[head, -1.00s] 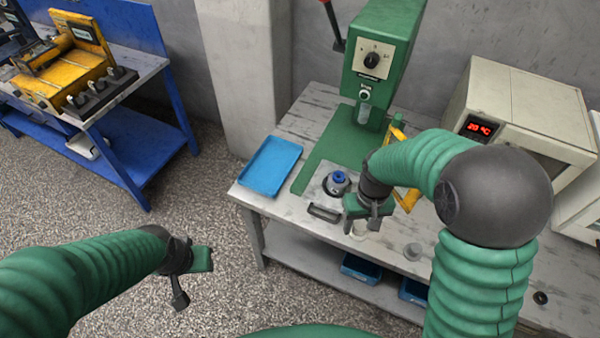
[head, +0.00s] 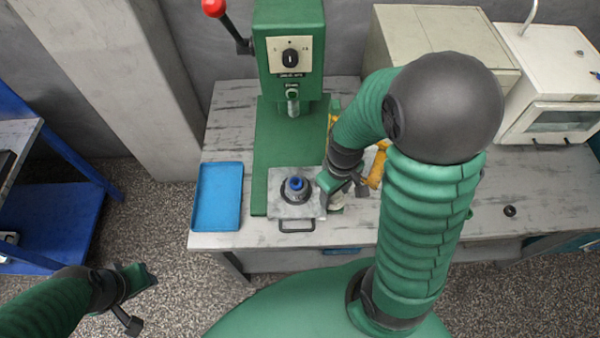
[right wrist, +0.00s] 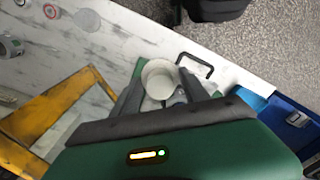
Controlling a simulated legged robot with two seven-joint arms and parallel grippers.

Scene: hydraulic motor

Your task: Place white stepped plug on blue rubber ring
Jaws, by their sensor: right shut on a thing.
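The white stepped plug (right wrist: 160,78) is between the fingers of my right gripper (right wrist: 165,98) in the right wrist view, its round open-looking end towards the camera. In the head view my right gripper (head: 343,192) is just right of the motor part, and a little of the plug (head: 337,204) shows below it. The blue rubber ring (head: 296,183) sits on top of the dark and grey round part (head: 296,193), on a grey plate with a handle (head: 277,208). The plug is apart from the ring. My left gripper (head: 137,300) is open and empty, away from the bench.
A green press (head: 289,55) with a red-knobbed lever stands behind the plate. A blue tray (head: 218,197) lies on the left of the bench. A yellow frame (right wrist: 45,115) is close to my right gripper. A small dark ring (head: 510,211) lies on the right.

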